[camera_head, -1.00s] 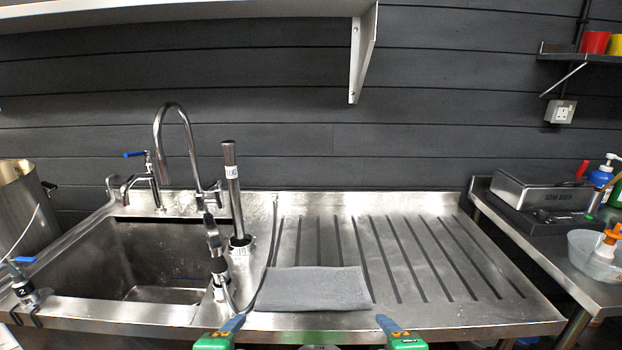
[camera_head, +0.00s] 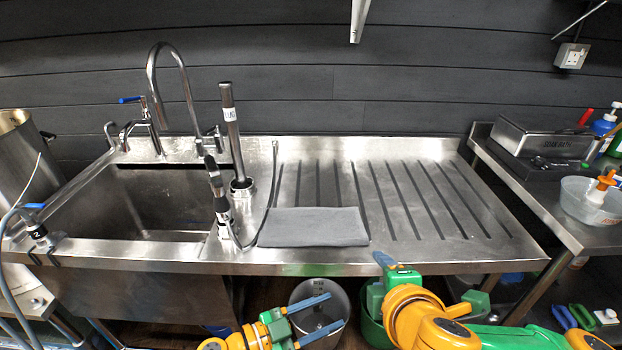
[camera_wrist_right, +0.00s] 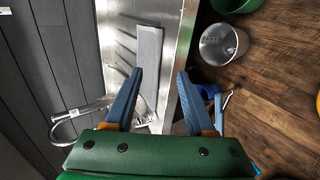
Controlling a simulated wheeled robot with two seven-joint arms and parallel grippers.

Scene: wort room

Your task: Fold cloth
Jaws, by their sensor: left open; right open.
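The grey cloth (camera_head: 313,227) lies flat as a rectangle on the steel counter, at the left end of the ribbed drainboard near its front edge. It also shows as a light grey strip in the right wrist view (camera_wrist_right: 150,62). I cannot tell whether it is in layers. My left gripper (camera_head: 337,310) is open and empty, in front of and below the counter edge, its fingers pointing right. My right gripper (camera_head: 384,262) is just in front of the counter edge, right of the cloth. Its open, empty fingers show in the right wrist view (camera_wrist_right: 162,75), apart from the cloth.
A hose and spray handle (camera_head: 222,208) stand close to the cloth's left side, beside the sink (camera_head: 150,205). The ribbed drainboard (camera_head: 440,200) right of the cloth is clear. A metal bucket (camera_head: 318,296) is under the counter. A side table (camera_head: 535,185) stands at the right.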

